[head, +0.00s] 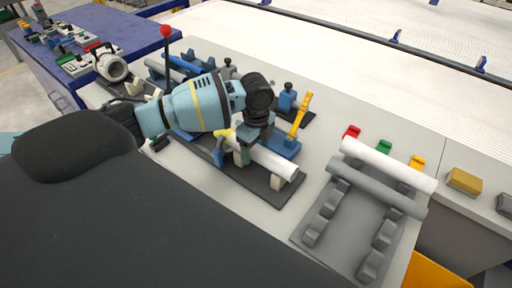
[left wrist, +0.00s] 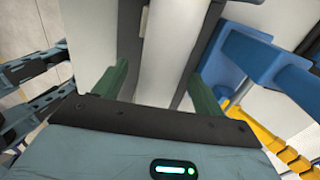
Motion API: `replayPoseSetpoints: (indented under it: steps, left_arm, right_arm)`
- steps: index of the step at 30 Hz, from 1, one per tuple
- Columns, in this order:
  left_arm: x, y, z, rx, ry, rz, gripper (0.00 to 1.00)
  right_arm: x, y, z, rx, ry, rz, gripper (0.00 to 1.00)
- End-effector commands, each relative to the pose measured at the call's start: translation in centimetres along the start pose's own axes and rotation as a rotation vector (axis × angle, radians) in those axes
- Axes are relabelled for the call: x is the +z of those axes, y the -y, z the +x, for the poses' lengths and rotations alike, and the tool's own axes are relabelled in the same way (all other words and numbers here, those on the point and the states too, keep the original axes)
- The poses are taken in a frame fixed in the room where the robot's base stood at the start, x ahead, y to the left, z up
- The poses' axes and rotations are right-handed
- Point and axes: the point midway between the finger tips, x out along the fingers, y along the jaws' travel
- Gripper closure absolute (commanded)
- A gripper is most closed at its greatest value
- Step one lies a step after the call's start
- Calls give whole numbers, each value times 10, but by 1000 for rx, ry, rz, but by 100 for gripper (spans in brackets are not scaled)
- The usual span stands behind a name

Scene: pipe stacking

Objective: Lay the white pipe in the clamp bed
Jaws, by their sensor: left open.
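A white pipe (head: 273,162) lies along the dark clamp bed (head: 262,191), its near right end by a pale support block (head: 276,182). It appears to rest on the supports, but my gripper hides its other part. My left gripper (head: 247,149) is over this pipe, pointing down. In the left wrist view, its green fingers (left wrist: 160,75) are apart, one on each side of the white pipe (left wrist: 166,50). Whether they touch it cannot be told. A blue clamp with a yellow handle (head: 301,112) stands upright beside the bed. My right gripper is not in view.
A grey rack (head: 345,232) at right holds another white pipe (head: 389,165) and a grey pipe (head: 376,187). Red, green and yellow blocks stand behind it. A red-topped post (head: 166,31) rises behind my arm. A yellow block (head: 464,181) lies far right.

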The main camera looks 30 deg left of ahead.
Motion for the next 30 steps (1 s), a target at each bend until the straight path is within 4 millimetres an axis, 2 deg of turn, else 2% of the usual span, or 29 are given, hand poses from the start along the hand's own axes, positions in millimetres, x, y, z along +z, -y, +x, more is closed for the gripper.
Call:
replayPoseSetpoints:
  steps: [9, 13, 18, 30]
  left_arm:
    - [0, 1, -51, -7, 0, 0, 30]
    - [0, 1, -65, -5, 0, -1, 30]
    - [0, 0, -73, -3, 1, -1, 30]
    - [0, 0, -73, -2, 0, 0, 30]
  right_arm:
    - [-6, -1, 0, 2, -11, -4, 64]
    - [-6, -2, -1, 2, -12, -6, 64]
    - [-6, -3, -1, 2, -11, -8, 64]
    - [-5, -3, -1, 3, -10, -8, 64]
